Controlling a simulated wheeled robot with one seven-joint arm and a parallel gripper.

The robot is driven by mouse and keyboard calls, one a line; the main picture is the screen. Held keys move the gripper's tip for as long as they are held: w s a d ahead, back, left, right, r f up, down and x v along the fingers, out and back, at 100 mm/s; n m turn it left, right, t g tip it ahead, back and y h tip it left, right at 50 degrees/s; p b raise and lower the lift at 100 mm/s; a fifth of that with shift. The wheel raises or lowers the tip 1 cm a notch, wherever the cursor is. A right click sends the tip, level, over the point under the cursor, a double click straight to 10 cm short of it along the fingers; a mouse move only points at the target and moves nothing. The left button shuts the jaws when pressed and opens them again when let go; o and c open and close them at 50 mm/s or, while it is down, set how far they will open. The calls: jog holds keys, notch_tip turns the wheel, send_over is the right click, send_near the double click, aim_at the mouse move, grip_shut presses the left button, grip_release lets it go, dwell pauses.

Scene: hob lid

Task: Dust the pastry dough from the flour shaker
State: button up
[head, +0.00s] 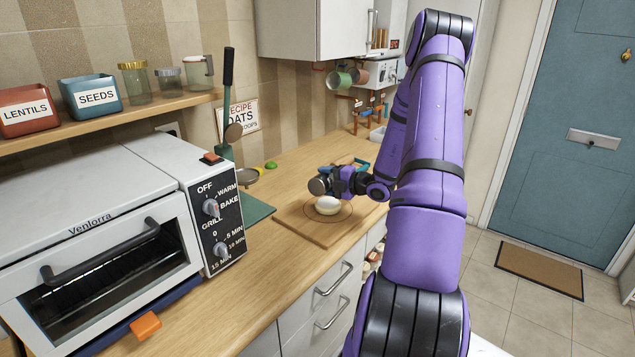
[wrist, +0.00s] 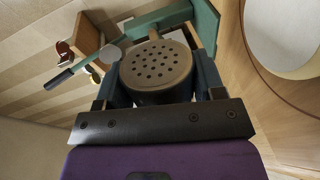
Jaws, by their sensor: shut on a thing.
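The flour shaker (wrist: 157,70) is a dark brownish-grey can with a lid full of small round holes. In the wrist view it sits between the two fingers of my gripper (wrist: 157,90), with the holed lid facing the camera. In the head view my gripper (head: 337,180) is shut on the shaker (head: 318,186), which looks tipped over on its side just above the dough. The pastry dough (head: 328,206) is a pale round lump on the wooden board (head: 303,227), inside a drawn ring. The dough (wrist: 285,38) also shows at the upper right of the wrist view. No falling flour can be made out.
A white toaster oven (head: 120,170) stands on the counter at the left, with a green mat (head: 256,208) beside it. A dark-handled tool (head: 228,75) stands upright behind. Tins and jars line the shelf (head: 180,103). The counter front between oven and board is clear.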

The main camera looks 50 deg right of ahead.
jog(key=shift+a+f+n+h, duration=0.15)
jog(key=shift+a+n, duration=0.05)
jog(key=shift+n, duration=0.4)
jog(key=shift+a+f+n+h, duration=0.15)
jog(key=shift+a+n, duration=0.05)
jog(key=shift+n, duration=0.4)
jog(key=n, duration=0.2)
jog(key=f+n, duration=0.1)
jog(key=n, duration=0.1)
jog(key=shift+a+f+t+h, duration=0.1)
jog(key=shift+a+t+h, duration=0.1)
jog(key=shift+t+h, duration=0.15)
jog(key=n+h, duration=0.1)
jog(key=n, duration=0.3)
jog(key=shift+s+d+t, duration=0.1)
jog(key=shift+t, duration=0.15)
jog(key=shift+r, duration=1.95)
jog(key=shift+f+n, duration=0.1)
jog(key=shift+n, duration=0.2)
